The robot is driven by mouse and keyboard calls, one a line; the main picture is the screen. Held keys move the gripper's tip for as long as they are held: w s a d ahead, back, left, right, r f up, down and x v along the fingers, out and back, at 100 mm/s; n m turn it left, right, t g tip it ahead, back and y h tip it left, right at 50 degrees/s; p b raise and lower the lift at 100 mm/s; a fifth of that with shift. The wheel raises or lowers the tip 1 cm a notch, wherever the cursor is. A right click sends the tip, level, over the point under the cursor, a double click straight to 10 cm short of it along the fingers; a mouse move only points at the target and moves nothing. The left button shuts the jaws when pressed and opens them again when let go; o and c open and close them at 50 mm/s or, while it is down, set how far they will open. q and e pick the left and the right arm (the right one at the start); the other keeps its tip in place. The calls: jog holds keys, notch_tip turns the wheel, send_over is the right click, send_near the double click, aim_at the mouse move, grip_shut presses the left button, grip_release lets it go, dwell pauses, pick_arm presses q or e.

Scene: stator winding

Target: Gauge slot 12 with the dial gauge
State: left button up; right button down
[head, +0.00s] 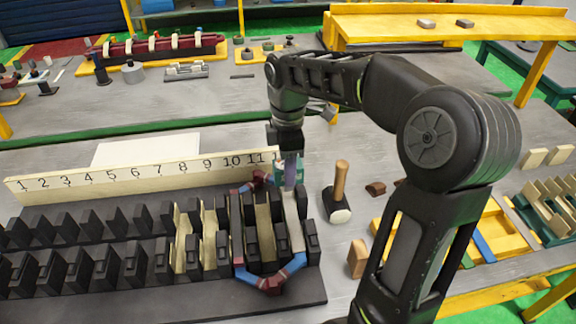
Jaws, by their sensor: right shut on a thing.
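The black slotted stator block (190,300) lies on the bench, with a pale strip (110,178) behind it numbered from 1; 11 is the last number I can read, and the strip's right end is hidden by my arm. My right gripper (290,153) points down over the block's right end, shut on a slim lavender-grey piece, seemingly the dial gauge (291,172). Its tip is over or at the rightmost slot; contact is unclear, and no dial face shows. A red and blue coil (270,284) sits in the right-hand slots. My left gripper is out of view.
A mallet (339,195) stands just right of the block, near a small tan wood block (357,258). Yellow trays (490,235) lie farther right, partly behind my arm. A white sheet (145,148) lies behind the number strip.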

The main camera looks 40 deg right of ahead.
jog(key=shift+f+b, duration=1.35)
jog(key=shift+f, duration=1.1)
jog(key=c, duration=0.8)
grip_release()
jog(key=shift+r, duration=3.85)
